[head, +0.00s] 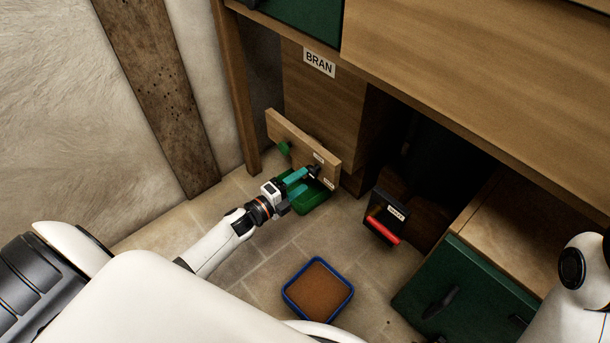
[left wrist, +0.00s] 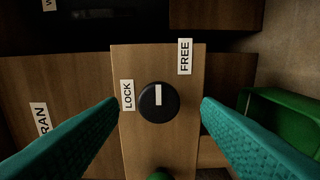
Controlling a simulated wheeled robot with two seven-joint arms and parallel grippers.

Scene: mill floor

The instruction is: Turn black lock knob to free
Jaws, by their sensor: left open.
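The black lock knob (left wrist: 150,112) is round with a white pointer line, on a wooden board (left wrist: 140,62). In the left wrist view its line points straight up, between a LOCK label (left wrist: 127,95) at its left and a FREE label (left wrist: 184,57) at its upper right. My left gripper (left wrist: 160,103) is open, its teal fingers on either side of the knob, apart from it in that view. In the head view the left gripper (head: 298,183) is at the board (head: 290,133), close to the knob (head: 314,171). My right gripper is out of view.
A green tray (head: 312,198) lies below the board. A blue-rimmed tray of brown meal (head: 318,290) is on the tiled floor. A black panel with a red handle (head: 383,231) and a green drawer front (head: 463,297) stand to the right. A BRAN label (head: 319,62) is above.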

